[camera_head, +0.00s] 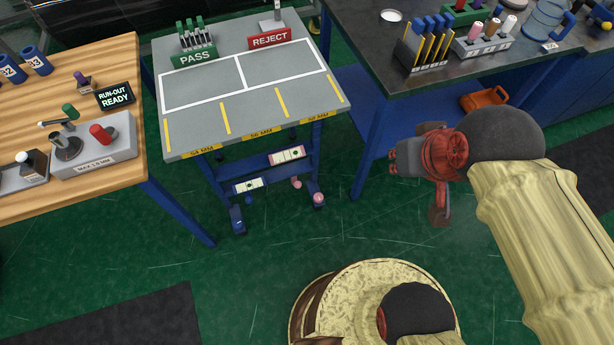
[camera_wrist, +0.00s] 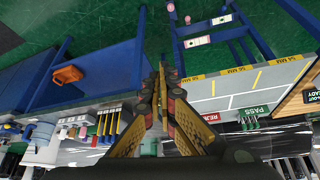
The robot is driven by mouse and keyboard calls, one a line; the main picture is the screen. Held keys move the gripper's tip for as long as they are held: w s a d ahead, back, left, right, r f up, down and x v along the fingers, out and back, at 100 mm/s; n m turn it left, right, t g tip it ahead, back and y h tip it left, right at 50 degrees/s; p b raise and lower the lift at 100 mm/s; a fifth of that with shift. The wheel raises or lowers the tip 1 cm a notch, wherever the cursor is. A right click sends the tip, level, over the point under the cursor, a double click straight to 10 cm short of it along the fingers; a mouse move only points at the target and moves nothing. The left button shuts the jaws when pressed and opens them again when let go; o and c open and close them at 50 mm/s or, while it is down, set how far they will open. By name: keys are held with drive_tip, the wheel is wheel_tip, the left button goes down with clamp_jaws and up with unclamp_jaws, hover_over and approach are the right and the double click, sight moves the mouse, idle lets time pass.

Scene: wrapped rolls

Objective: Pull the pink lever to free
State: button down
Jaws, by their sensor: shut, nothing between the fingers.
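Two small pink parts show low at the right-hand legs of the grey-topped cart: one pink part (camera_head: 296,183) and a nearer pink part (camera_head: 318,198) by a caster. I cannot tell their exact shape or which one is the lever. In the wrist view, pink parts (camera_wrist: 171,7) (camera_wrist: 187,19) sit at the top, near the blue cart frame. My gripper (camera_head: 394,160) is in the air to the right of the cart, apart from it. In the wrist view its fingers (camera_wrist: 161,78) are together with nothing between them.
The cart top (camera_head: 205,130) carries PASS (camera_head: 194,57) and REJECT (camera_head: 269,38) holders. A dark bench (camera_head: 370,65) with blue legs stands at right, an orange bin (camera_head: 484,98) under it. A wooden bench (camera_head: 115,75) stands at left. Green floor (camera_head: 270,240) before the cart is clear.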

drive_tip(key=w+a+f+n+g, duration=0.1)
drive_tip(key=w+a+f, duration=0.2)
drive_tip(key=w+f, duration=0.8)
drive_tip(key=w+a+f+n+g, duration=0.1)
drive_tip(key=w+a+f, duration=0.2)
drive_tip(key=w+f, duration=0.85)
drive_tip(key=w+a+f+n+t+y, duration=0.1)
drive_tip(key=w+a+f+t, duration=0.1)
drive_tip(key=f, duration=1.3)
drive_tip(key=w+a+f+n+t+y, duration=0.1)
drive_tip(key=w+a+f+t, duration=0.2)
drive_tip(key=f, duration=1.2)
drive_tip(key=w+a+f+n+t+y+b, duration=0.1)
drive_tip(key=w+a+f, duration=0.3)
drive_tip(key=f, duration=1.2)
drive_tip(key=a+t+y, duration=0.1)
drive_tip(key=a, duration=0.2)
drive_tip(key=shift+w, duration=0.3)
drive_tip(key=shift+a, duration=0.1)
